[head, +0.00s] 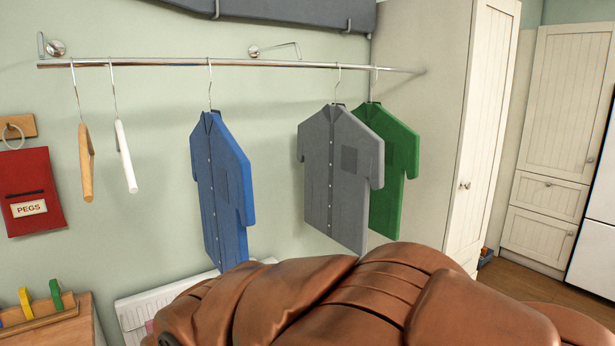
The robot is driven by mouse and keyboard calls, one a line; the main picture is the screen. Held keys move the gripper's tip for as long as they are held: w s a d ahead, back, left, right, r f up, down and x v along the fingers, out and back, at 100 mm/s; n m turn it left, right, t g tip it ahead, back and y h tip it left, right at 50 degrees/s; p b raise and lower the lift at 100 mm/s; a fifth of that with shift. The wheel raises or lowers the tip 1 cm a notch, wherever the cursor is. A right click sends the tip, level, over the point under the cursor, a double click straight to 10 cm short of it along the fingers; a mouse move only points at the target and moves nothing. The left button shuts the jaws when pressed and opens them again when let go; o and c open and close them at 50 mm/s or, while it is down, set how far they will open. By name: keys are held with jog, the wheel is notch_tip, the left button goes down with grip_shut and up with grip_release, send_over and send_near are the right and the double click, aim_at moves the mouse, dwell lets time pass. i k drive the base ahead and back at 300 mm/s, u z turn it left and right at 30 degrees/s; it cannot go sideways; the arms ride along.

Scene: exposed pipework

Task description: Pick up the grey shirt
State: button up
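The grey shirt (335,180) hangs from a wire-hooked hanger on the metal rail (230,63). It is right of the middle of the head view, with buttons down its front and a dark chest pocket. The green shirt (400,165) hangs just behind it to the right and is partly hidden by it. The blue shirt (222,190) hangs to the left, with a clear gap between it and the grey one. My gripper is not in view.
Two empty hangers, one wooden (86,165) and one white (125,158), hang at the rail's left. A red pegs bag (30,192) hangs on the wall. A large brown, leathery form (380,300) fills the lower front. A white cabinet (482,140) stands right.

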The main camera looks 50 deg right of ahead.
aim_at(342, 156)
jog(key=z, duration=1.8)
